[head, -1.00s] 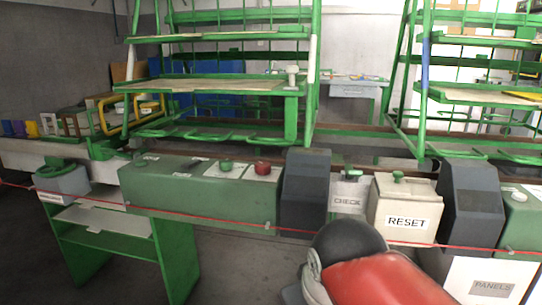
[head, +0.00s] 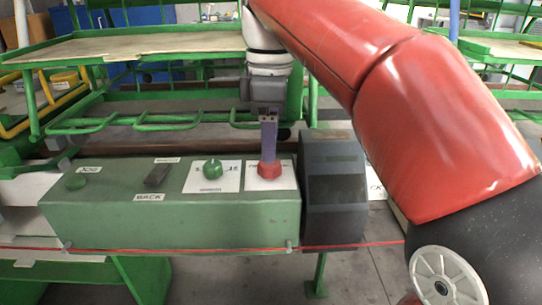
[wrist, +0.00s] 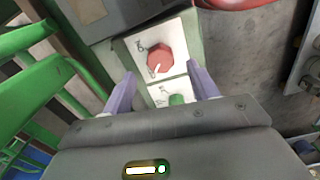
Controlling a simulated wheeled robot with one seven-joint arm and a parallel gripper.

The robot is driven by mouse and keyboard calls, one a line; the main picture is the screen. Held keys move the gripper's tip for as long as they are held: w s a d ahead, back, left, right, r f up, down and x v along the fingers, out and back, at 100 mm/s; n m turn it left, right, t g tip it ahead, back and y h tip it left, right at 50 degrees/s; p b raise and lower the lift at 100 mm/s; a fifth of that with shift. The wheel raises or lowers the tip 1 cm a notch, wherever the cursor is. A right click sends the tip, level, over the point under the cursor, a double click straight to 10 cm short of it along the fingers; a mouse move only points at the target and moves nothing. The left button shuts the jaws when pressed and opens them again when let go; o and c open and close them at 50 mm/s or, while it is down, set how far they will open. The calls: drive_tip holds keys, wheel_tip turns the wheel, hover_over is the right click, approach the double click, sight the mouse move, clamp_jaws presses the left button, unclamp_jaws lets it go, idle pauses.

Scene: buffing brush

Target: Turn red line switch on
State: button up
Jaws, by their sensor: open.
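The red line switch is a red rotary knob (head: 269,171) on a white plate, at the right end of the green control box (head: 170,222). In the wrist view the red knob (wrist: 160,60) shows a white pointer mark and sits between and just beyond the fingertips. My gripper (head: 268,150) points down at the knob from above, its finger tip overlapping the knob's top in the head view. In the wrist view my gripper (wrist: 161,70) is open, with one purple finger on each side and nothing held. I cannot tell whether a finger touches the knob.
A green knob (head: 212,168) on its own white plate is just left of the red one. A black switch (head: 160,174) and another green button (head: 76,181) are further left. A dark grey box (head: 333,190) stands close on the right. A red cord (head: 170,251) runs along the front.

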sight(270, 168)
drive_tip(key=shift+f+b, duration=0.45)
drive_tip(key=shift+f, duration=1.95)
drive_tip(key=shift+c, duration=0.3)
drive_tip(key=c, duration=0.9)
drive_tip(key=shift+c, duration=0.2)
